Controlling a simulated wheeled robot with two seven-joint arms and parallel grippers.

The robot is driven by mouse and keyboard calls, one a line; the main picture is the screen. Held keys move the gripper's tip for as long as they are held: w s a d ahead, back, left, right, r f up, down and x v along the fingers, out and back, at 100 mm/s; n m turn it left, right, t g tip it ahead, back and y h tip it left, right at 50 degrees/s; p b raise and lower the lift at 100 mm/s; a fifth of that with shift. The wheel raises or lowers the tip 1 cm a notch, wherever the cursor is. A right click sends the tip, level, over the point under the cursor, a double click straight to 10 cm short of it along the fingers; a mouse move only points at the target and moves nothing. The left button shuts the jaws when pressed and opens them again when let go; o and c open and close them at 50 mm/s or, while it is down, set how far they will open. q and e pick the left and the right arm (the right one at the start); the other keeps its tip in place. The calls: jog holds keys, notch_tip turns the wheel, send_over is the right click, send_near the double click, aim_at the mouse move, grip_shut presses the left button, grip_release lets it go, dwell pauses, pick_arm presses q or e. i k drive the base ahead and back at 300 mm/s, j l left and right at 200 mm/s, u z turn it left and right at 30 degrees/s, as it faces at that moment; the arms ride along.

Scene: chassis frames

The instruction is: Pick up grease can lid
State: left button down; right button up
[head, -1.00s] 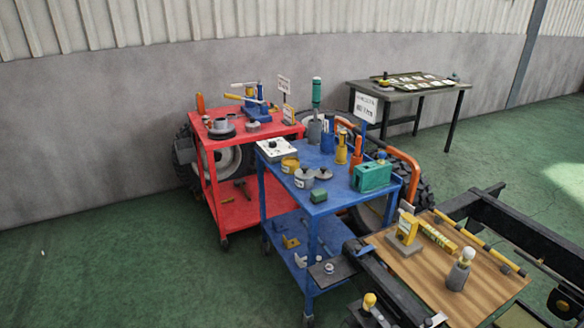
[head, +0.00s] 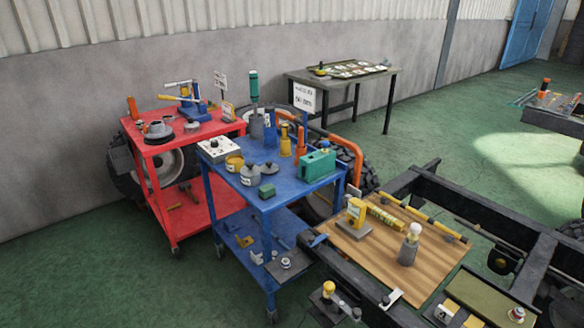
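On the top of the blue cart (head: 290,190) stands a grey can with a label and a knob-like top (head: 250,176). Just right of it lies a low grey round piece with a small knob, which looks like a lid (head: 271,168). A yellow can (head: 234,163) stands behind and left of the grey can. At this size I cannot tell for sure which piece is the grease can lid. Neither of my grippers is in view.
A green box (head: 318,165), a small green block (head: 267,191), a white panel box (head: 217,149) and several bottles crowd the cart top. A red cart (head: 160,140) stands left. A black frame with a wooden board (head: 375,262) stands right.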

aim_at(269, 169)
jog(key=i+j+z, duration=0.65)
jog(key=j, duration=0.3)
jog(key=i+j, duration=0.45)
jog(key=j, duration=0.25)
jog(key=i+j, duration=0.25)
jog(key=i+j+z, duration=0.1)
jog(key=i+j, duration=0.15)
jog(key=j, duration=0.25)
jog(key=i+j, duration=0.2)
jog(key=j, duration=0.15)
jog(key=i+j, duration=0.2)
jog(key=j, duration=0.2)
jog(key=i+j, duration=0.25)
jog(key=i+j+z, duration=0.1)
jog(key=j, duration=0.35)
jog(key=i, duration=0.1)
